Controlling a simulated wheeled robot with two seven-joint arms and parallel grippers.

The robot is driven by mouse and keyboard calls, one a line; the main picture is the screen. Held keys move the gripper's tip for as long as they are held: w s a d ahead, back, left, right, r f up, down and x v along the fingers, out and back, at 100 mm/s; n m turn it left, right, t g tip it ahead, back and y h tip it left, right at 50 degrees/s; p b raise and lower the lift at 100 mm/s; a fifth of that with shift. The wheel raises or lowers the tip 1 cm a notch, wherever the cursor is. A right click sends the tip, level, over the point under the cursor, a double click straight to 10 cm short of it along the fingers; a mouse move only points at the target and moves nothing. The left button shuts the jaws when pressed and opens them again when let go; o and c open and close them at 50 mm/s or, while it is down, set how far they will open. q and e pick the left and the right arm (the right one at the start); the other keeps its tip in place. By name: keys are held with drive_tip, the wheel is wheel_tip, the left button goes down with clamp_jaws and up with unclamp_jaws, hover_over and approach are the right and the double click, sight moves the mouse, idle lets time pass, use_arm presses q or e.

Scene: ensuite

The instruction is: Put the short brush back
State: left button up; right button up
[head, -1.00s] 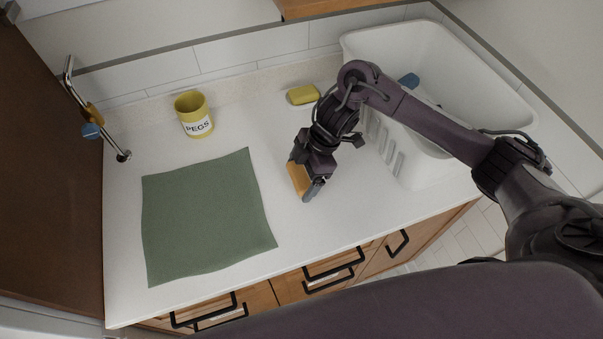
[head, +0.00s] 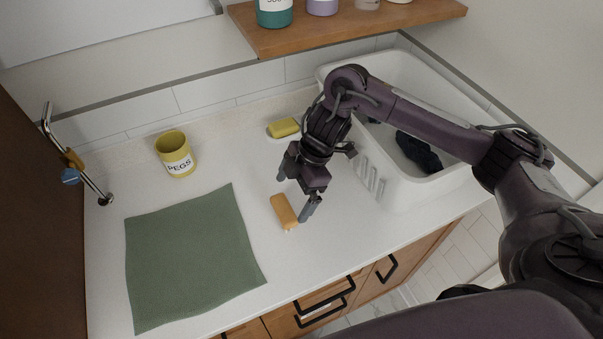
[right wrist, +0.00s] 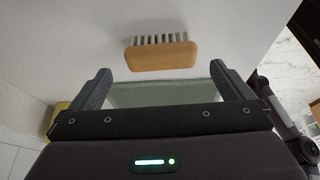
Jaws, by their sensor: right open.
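The short brush (head: 284,211) has an orange-tan wooden back and lies on the white counter, right of the green cloth. In the right wrist view the brush (right wrist: 162,54) lies beyond the fingertips, its pale and dark bristles pointing away from the gripper. My right gripper (head: 296,199) is open and empty just above and beside the brush, with a clear gap between fingers and wood. Its two fingers (right wrist: 163,80) show spread apart in the right wrist view. My left gripper is in neither view.
A green cloth (head: 190,260) lies on the counter. A yellow PEGS pot (head: 175,153) and a yellow soap (head: 284,127) stand behind. A white basket (head: 400,190) holding dark cloth is at right. A metal rail (head: 75,160) with clips stands at left. A wooden shelf (head: 350,28) is above.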

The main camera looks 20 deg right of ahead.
drive_tip(key=v, duration=0.6)
drive_tip(key=shift+s+r, duration=0.1)
idle(0.4)
